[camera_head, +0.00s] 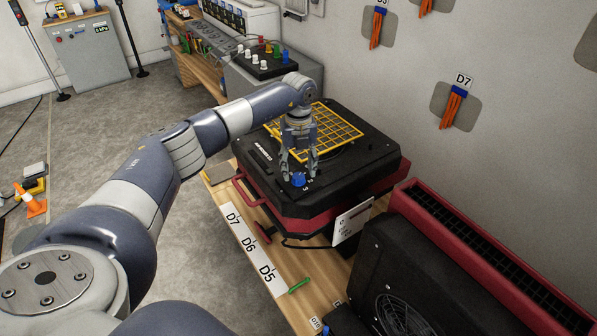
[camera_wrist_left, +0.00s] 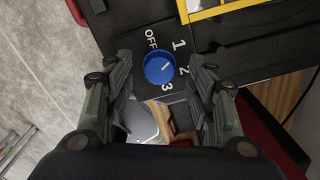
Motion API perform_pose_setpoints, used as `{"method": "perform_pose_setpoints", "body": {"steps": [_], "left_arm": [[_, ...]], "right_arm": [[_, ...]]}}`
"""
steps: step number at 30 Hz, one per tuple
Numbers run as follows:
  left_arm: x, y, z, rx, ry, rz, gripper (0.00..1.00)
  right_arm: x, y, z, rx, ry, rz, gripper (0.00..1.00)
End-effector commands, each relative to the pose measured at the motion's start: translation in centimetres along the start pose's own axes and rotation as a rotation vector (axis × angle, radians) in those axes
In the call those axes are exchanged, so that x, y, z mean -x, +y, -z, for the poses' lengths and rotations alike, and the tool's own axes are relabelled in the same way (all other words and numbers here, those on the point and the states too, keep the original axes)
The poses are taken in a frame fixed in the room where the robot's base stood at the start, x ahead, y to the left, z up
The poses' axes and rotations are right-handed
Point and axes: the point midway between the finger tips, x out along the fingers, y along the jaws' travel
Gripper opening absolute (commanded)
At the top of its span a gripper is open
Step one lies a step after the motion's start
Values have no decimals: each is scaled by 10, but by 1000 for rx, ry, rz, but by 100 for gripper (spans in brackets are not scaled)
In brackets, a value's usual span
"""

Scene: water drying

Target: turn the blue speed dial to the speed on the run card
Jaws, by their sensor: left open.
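The blue speed dial (camera_head: 298,180) sits on the front corner of the black machine (camera_head: 350,165). In the left wrist view the dial (camera_wrist_left: 158,69) has OFF, 1, 2 and 3 printed around it. A short white mark shows on its top, towards the right; I cannot tell exactly which label it meets. My left gripper (camera_head: 299,168) points down over the dial. Its open fingers (camera_wrist_left: 166,66) stand on either side of the dial, with gaps showing. A white card (camera_head: 353,222) hangs at the machine's front right; its text is too small to read. My right gripper is not in view.
A yellow grid (camera_head: 335,128) lies on the machine top behind the gripper. A red-and-black fan unit (camera_head: 420,270) stands to the right. A green pen (camera_head: 299,286) lies on the wooden bench beside a D7-D6-D5 label strip (camera_head: 248,246).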

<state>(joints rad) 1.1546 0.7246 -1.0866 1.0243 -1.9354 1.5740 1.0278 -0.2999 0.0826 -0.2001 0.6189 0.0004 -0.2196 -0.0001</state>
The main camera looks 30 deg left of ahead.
Motion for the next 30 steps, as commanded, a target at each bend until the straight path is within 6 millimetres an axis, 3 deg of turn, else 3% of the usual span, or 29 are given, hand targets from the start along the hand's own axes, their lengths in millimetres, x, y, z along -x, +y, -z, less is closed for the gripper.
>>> {"method": "perform_pose_setpoints", "body": {"steps": [6, 13, 18, 30], "left_arm": [[50, -1, -1, 0, -4, 3, 51], [87, -1, 0, 0, -2, 2, 51], [97, 0, 0, 0, -1, 1, 51], [98, 0, 0, 0, 0, 0, 51]], "right_arm": [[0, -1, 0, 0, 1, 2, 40], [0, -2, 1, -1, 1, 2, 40], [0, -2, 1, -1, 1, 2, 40], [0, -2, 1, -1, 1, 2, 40]]}}
